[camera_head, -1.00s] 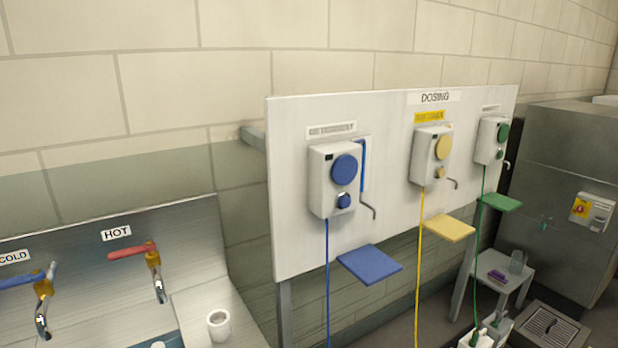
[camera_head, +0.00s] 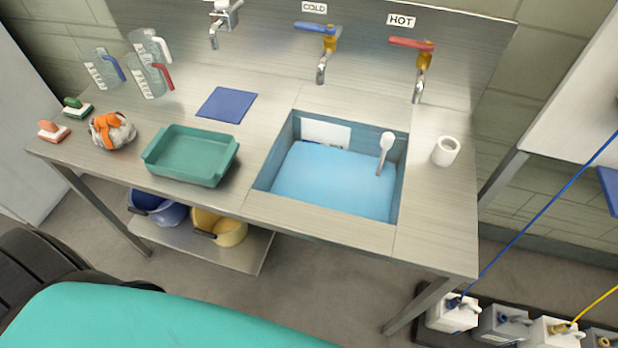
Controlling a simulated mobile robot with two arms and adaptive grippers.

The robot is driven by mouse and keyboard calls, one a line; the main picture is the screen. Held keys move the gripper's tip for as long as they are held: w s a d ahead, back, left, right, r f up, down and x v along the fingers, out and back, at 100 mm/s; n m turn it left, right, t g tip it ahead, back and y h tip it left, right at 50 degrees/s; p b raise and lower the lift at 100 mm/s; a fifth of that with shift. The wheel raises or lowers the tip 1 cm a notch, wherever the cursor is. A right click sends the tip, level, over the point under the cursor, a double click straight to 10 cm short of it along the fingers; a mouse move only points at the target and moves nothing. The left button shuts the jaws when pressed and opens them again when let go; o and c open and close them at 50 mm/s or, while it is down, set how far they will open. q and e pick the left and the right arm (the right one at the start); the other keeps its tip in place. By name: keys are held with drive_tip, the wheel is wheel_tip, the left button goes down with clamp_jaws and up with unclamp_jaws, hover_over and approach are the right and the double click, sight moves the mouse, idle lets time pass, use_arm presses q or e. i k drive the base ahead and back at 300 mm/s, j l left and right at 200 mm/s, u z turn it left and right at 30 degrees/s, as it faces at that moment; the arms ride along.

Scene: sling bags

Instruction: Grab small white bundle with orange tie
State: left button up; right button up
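A small white bundle with an orange tie (camera_head: 112,131) sits on the left part of the steel counter (camera_head: 330,228), near its front edge. It lies between two small brushes and a teal tray. Nothing touches it from above. Neither of my grippers can be made out in the head view, so I cannot see whether they are open or shut.
A teal tray (camera_head: 190,156) stands right of the bundle. A green-handled brush (camera_head: 76,107) and an orange-handled brush (camera_head: 53,131) lie left of it. Clear jugs (camera_head: 150,78) stand behind. A water-filled sink (camera_head: 335,183) is farther right. A teal surface (camera_head: 150,318) fills the lower left foreground.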

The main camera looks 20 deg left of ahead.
sight(112, 130)
drive_tip(key=u, duration=2)
drive_tip(key=i+j+z, duration=0.15)
drive_tip(key=z, duration=0.45)
drive_tip(key=i+j+z, duration=0.1)
drive_tip(key=j, duration=0.2)
drive_tip(key=i+j+z, duration=0.15)
drive_tip(key=j, duration=0.2)
drive_tip(key=i+j+z, duration=0.1)
drive_tip(key=j, duration=0.2)
drive_tip(key=i+j+z, duration=0.15)
drive_tip(key=j, duration=0.2)
drive_tip(key=i+j+z, duration=0.1)
drive_tip(key=j, duration=0.3)
